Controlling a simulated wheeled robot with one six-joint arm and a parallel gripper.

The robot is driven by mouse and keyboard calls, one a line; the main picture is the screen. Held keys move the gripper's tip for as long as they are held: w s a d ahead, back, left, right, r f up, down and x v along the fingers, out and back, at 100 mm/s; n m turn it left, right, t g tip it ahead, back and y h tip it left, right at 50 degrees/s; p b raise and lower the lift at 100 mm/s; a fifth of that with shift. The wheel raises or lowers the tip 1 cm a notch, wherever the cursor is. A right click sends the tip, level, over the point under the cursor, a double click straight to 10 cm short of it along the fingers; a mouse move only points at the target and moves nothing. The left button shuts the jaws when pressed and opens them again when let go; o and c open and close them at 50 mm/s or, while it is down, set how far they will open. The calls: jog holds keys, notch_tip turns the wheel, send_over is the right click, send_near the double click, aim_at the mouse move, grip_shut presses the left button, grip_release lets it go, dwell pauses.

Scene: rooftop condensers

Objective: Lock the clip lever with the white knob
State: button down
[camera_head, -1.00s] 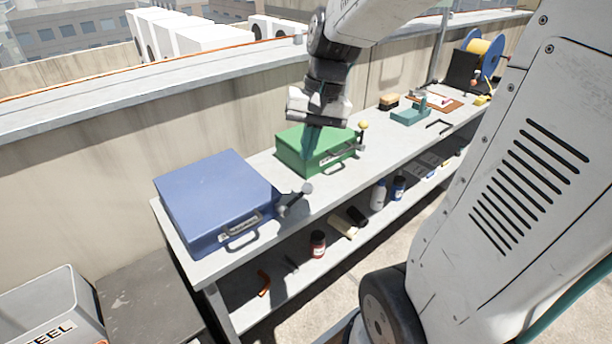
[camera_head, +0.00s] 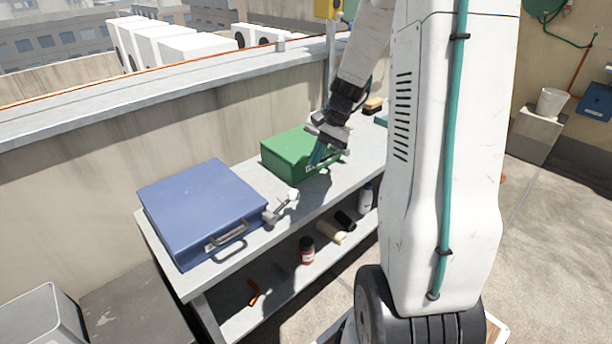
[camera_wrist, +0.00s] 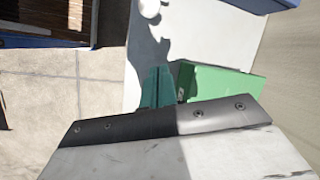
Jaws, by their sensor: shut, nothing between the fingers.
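The clip lever with the white knob (camera_head: 293,194) is at the front right corner of the blue case (camera_head: 200,205). It sticks out to the right of the case, over the bench. At the top of the wrist view a pale knob (camera_wrist: 149,7) shows, probably the same one. My gripper (camera_head: 319,154) has teal fingers, shut and empty. They are at the front of the green case (camera_head: 289,152), apart from the white knob. In the wrist view the fingers (camera_wrist: 157,87) are beside the green case (camera_wrist: 228,83). Whether they touch it, I cannot tell.
A concrete wall (camera_head: 120,160) runs behind. A grey bin (camera_head: 45,318) stands at the lower left.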

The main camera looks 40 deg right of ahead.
aim_at(293, 195)
jog(key=x, duration=0.9)
jog(key=shift+a+f, duration=0.1)
jog(key=shift+f, duration=0.1)
jog(key=shift+s+a+r, duration=0.15)
jog(key=shift+a, duration=0.15)
jog(key=shift+s+a+r, duration=0.85)
jog(key=shift+a+r, duration=0.1)
jog(key=shift+a, duration=0.1)
